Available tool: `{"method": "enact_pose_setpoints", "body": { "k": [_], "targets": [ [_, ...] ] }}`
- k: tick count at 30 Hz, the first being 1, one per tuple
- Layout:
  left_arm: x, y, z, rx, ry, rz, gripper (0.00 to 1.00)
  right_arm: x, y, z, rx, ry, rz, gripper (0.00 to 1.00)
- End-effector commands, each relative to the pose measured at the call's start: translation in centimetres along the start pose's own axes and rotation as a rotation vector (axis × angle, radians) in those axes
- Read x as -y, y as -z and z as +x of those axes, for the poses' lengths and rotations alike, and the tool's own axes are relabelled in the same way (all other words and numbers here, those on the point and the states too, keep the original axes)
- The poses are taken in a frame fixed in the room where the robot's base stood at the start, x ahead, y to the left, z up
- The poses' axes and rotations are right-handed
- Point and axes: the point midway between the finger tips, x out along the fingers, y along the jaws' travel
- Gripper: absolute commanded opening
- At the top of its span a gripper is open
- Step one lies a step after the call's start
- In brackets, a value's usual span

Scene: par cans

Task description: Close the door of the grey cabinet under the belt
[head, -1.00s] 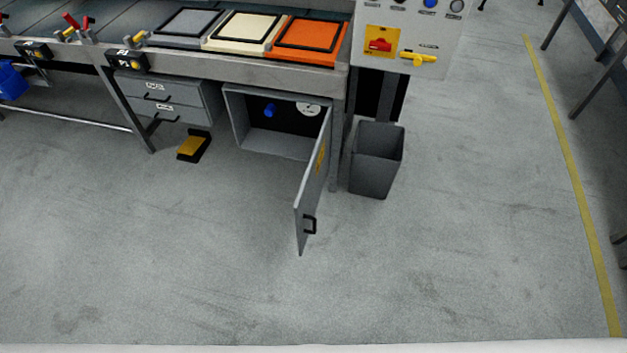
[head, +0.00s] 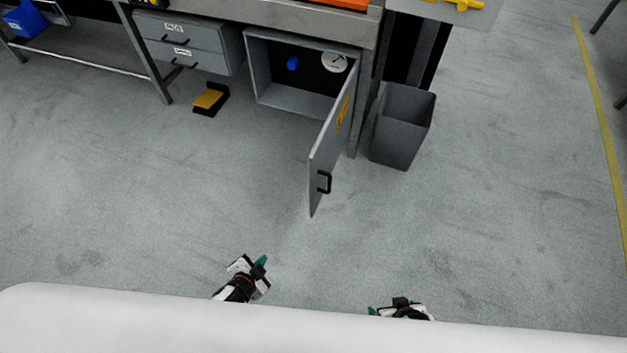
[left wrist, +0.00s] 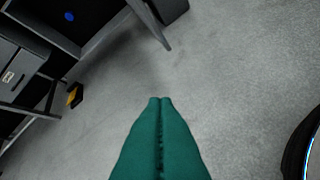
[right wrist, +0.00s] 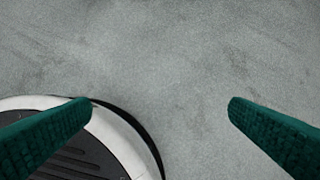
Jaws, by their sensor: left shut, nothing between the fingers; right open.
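The grey cabinet (head: 278,98) hangs under the belt table, its front open. Its door (head: 325,158) is hinged on the right side and stands wide open toward me, with a black handle (head: 324,181) near its free edge and a yellow label. Inside the cabinet are a blue object (head: 292,63) and a white disc (head: 334,62). My left gripper (head: 261,262) is shut and empty, in front of the door and to its left, apart from it. Its closed green fingers show in the left wrist view (left wrist: 160,101). My right gripper (right wrist: 160,103) is open and empty over bare floor.
A grey bin (head: 400,128) stands right of the cabinet, beside the table leg. Grey drawers (head: 188,42) and a black and yellow pedal (head: 210,99) are to the left. The floor between me and the door is clear.

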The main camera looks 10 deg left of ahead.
Motion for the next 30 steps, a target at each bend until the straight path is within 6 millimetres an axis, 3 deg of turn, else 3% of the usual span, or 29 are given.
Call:
{"method": "enact_pose_setpoints", "body": {
  "k": [1, 4, 9, 12, 15, 20, 25, 30],
  "targets": [
    [-0.8, -1.7, 2.1, 0.084, -0.042, 0.08, 0.0, 0.0, -1.7, 0.8, 0.044, 0.001, 0.001, 1.0],
    [-3.2, -6.6, 3.4, 0.239, -0.124, 0.254, 0.0, 0.1, -5.4, -0.8, 0.117, 0.003, 0.003, 1.0],
    [-6.1, -14.1, 3.3, 0.463, -0.276, 0.558, 0.0, 0.2, -10.2, -5.2, 0.241, 0.006, 0.006, 1.0],
    [-6.9, -17.6, 2.3, 0.559, -0.359, 0.719, 0.0, 0.2, -11.8, -8.3, 0.304, 0.008, 0.007, 1.0],
    [-7.4, -20.0, 1.2, 0.621, -0.426, 0.847, 0.0, 0.3, -12.7, -11.0, 0.352, 0.01, 0.008, 1.0],
    [-7.7, -22.1, -0.1, 0.665, -0.484, 0.959, 0.0, 0.3, -13.3, -13.8, 0.394, 0.011, 0.008, 1.0],
    [-8.0, -23.3, 0.2, 0.673, -0.495, 0.981, 0.0, 0.3, -13.7, -14.5, 0.411, 0.011, 0.008, 1.0],
    [-8.3, -25.3, 2.2, 0.672, -0.496, 0.978, 0.0, 0.1, -14.5, -14.6, 0.459, 0.008, 0.006, 1.0]
  ]
}}
